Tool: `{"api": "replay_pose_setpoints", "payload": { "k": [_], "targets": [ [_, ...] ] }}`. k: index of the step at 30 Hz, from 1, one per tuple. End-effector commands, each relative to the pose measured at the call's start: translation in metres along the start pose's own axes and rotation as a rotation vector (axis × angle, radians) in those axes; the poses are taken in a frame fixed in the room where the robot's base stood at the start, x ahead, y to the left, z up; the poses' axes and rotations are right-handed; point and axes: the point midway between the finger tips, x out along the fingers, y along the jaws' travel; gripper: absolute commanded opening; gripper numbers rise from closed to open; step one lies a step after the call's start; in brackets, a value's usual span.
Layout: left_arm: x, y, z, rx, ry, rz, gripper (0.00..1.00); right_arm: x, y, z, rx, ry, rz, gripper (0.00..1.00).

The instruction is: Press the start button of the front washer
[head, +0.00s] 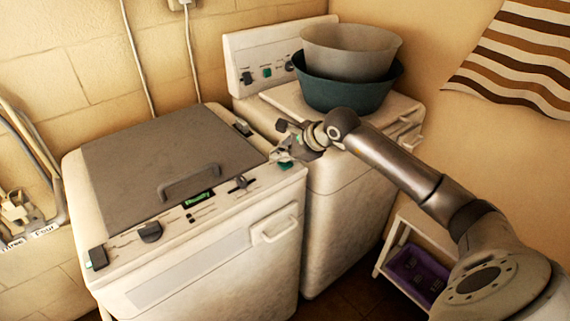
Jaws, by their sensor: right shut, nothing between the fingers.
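The front washer (170,255) is the nearer, left machine, white with a grey lid (165,150) that is shut. Its front panel carries a green lit display (198,199) that seems to read "Ready", a dark knob (150,232) and a slider (242,184). A small teal button (286,165) shows at the panel's right end, partly covered by my right gripper (283,152). The gripper is shut and empty, with its fingers over that corner; I cannot tell whether they touch the button. My left gripper is out of view.
A second white washer (345,190) stands behind to the right, with a grey basin (350,50) nested in a teal basin (345,90) on top. A low white shelf with a purple crate (415,270) is at right. Hoses and taps (25,205) are at left.

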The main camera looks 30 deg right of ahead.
Motion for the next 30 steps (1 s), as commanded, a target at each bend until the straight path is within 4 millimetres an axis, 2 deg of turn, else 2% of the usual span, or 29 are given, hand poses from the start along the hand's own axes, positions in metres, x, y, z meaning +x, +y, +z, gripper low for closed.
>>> {"api": "replay_pose_setpoints", "payload": {
  "k": [30],
  "targets": [
    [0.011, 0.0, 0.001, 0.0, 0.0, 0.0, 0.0, 0.006, 0.005, -0.005, 0.0, 0.001, 0.001, 0.0]
  ]
}}
